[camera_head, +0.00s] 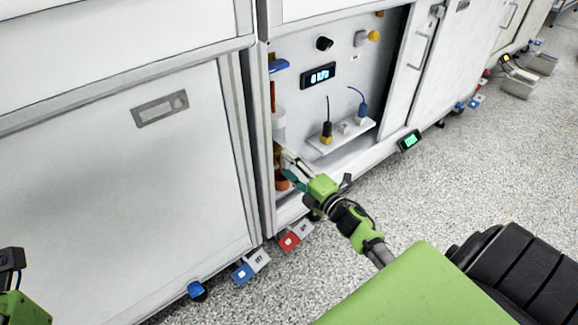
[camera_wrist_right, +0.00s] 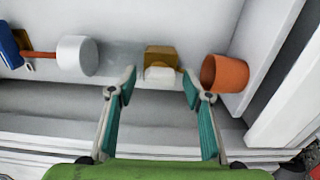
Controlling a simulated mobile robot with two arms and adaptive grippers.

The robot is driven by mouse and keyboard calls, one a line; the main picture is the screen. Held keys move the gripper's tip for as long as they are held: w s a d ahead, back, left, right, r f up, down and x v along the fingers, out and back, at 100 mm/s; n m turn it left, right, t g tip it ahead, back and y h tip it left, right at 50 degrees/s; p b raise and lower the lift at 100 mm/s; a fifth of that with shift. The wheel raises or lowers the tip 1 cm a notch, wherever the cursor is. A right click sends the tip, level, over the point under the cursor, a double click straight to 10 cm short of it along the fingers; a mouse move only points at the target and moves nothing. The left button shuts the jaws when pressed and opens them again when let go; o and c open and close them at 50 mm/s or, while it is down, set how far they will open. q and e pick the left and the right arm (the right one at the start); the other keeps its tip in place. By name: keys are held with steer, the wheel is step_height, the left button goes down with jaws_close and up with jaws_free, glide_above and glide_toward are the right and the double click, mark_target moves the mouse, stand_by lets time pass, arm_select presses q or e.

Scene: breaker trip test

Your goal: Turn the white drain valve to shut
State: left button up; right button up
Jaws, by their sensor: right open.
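The white drain valve shows in the right wrist view as a white handle (camera_wrist_right: 160,74) on a brass-coloured body (camera_wrist_right: 161,54). My right gripper (camera_wrist_right: 160,80) is open, with one teal finger on each side of the handle. I cannot tell whether either finger touches it. In the head view my right gripper (camera_head: 286,165) reaches into the open cabinet bay at its left side, and it largely hides the valve. Only a bit of my left arm shows at the lower left of the head view, without its fingers.
An orange cup (camera_wrist_right: 225,73) is close beside the right-hand finger. A white cylinder (camera_wrist_right: 77,55) and a blue handle (camera_wrist_right: 10,45) lie left of the valve. The bay also holds a lit display (camera_head: 318,76) and a white shelf (camera_head: 342,137) with plugs.

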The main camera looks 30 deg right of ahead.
steer(key=s, duration=1.1)
steer(key=shift+s+d, duration=0.4)
steer(key=shift+d, duration=0.05)
steer(key=shift+f, duration=0.1)
